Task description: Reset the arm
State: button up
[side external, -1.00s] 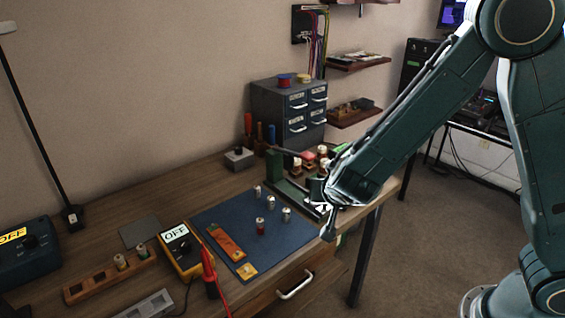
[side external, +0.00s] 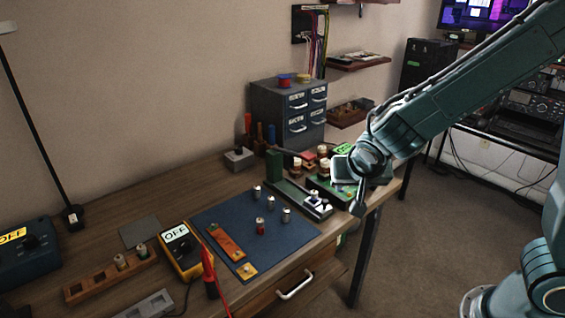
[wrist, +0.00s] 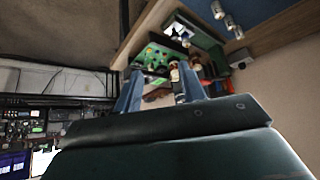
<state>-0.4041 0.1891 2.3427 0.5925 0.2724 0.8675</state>
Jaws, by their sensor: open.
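Two more knobs (side external: 120,261) sit in a wooden rack (side external: 95,285) at the left. A green-and-grey fixture (side external: 302,198) lies behind the gripper on the bench.
A yellow meter (side external: 183,254) reading OFF stands left of the mat, with a red probe (side external: 208,270). A grey drawer cabinet (side external: 285,110) is at the back. An open drawer (side external: 285,292) juts from the front. The floor to the right (side external: 420,240) is clear.

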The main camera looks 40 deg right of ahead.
jog(key=s+r+n+y, duration=0.2)
jog(key=s+r+n, duration=0.2)
jog(key=s, duration=0.5)
jog(key=s+r+n+y, duration=0.3)
jog(key=s+r+n, duration=0.1)
jog(key=s+r, duration=0.4)
jog(key=shift+s+d+r, duration=0.15)
jog(key=shift+s+d, duration=0.05)
jog(key=shift+s, duration=0.95)
